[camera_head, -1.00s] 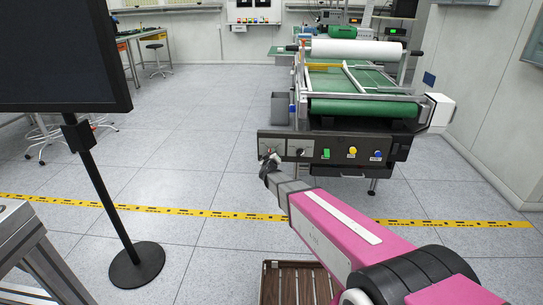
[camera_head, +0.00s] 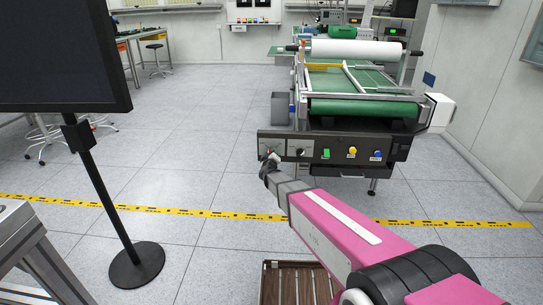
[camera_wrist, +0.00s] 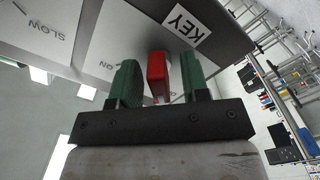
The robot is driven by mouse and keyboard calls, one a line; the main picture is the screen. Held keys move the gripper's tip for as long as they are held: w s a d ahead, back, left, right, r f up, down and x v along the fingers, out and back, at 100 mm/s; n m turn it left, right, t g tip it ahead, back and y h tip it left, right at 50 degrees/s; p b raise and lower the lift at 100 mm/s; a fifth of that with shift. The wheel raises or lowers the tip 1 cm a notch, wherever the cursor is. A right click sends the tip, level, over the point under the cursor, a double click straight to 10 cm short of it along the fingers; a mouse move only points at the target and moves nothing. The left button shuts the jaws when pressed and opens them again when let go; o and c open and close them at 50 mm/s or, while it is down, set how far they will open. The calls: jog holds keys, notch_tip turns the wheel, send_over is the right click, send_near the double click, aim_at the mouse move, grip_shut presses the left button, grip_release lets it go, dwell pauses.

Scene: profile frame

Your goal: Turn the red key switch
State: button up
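The red key switch (camera_wrist: 157,74) shows in the wrist view on a grey panel, beside a white label reading KEY (camera_wrist: 185,25). My gripper (camera_wrist: 159,65) is open, with one green finger on each side of the red key. A gap shows between the key and each finger. In the head view my gripper (camera_head: 269,164) is at the left end of the machine's dark front panel (camera_head: 334,150).
The panel also carries a black knob (camera_head: 300,152), a green switch (camera_head: 326,154), a yellow button (camera_head: 351,152) and a blue button (camera_head: 376,155). A monitor on a stand (camera_head: 138,265) is at the left. A brown slatted crate (camera_head: 298,285) is below my arm.

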jog(key=shift+s, duration=0.15)
jog(key=s, duration=1)
jog(key=shift+s+a, duration=0.15)
jog(key=shift+s, duration=0.15)
jog(key=s+d+f+m+g, duration=0.2)
jog(key=s+d+m+g, duration=0.2)
jog(key=s+d+g, duration=0.5)
jog(key=s+d+f+m+g, duration=0.2)
jog(key=s+d+m+g, duration=0.2)
jog(key=s+d+g, duration=0.5)
jog(key=s+d, duration=0.5)
jog(key=d, duration=0.1)
jog(key=shift+m+y, duration=0.3)
jog(key=shift+m, duration=0.1)
